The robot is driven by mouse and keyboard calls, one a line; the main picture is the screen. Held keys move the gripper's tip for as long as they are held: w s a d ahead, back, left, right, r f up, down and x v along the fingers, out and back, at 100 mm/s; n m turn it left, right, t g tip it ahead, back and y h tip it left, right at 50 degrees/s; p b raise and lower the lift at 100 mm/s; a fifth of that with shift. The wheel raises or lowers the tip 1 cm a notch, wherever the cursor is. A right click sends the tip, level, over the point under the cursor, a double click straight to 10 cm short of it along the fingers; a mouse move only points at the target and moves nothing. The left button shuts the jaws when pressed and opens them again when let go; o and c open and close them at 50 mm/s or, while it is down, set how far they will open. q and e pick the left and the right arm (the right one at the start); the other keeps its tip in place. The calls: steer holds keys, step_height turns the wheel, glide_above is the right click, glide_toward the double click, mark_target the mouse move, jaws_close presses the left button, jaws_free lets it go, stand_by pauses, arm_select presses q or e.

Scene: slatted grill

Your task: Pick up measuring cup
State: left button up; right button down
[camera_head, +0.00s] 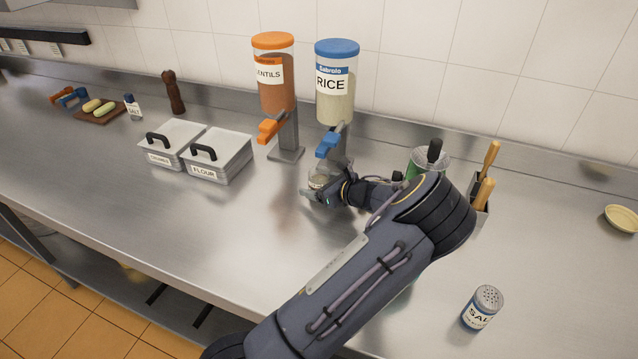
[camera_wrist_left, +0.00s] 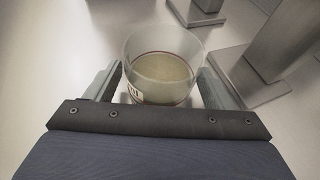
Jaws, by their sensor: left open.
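The measuring cup (camera_head: 318,180) is a small clear cup on the steel counter, in front of the rice dispenser. In the left wrist view the cup (camera_wrist_left: 163,62) stands upright and holds pale, rice-coloured contents. My left gripper (camera_head: 322,192) is at the cup. In the left wrist view its two fingers (camera_wrist_left: 160,92) are open, one on each side of the cup, with a gap at the left finger; I cannot tell whether the right finger touches. The gripper hides part of the cup in the head view. My right gripper is not in view.
The rice dispenser (camera_head: 337,85) and lentils dispenser (camera_head: 275,75) stand behind the cup. Lidded bins (camera_head: 218,157) are to the left. A green container (camera_head: 430,157) and a utensil holder (camera_head: 479,195) stand right of the gripper. A salt shaker (camera_head: 482,308) is at front right.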

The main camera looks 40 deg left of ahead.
arm_select(q)
steer(key=shift+a+f, duration=0.2)
steer(key=shift+a, duration=0.2)
steer(key=shift+c, duration=0.4)
steer(key=c, duration=1)
steer(key=shift+r, duration=0.15)
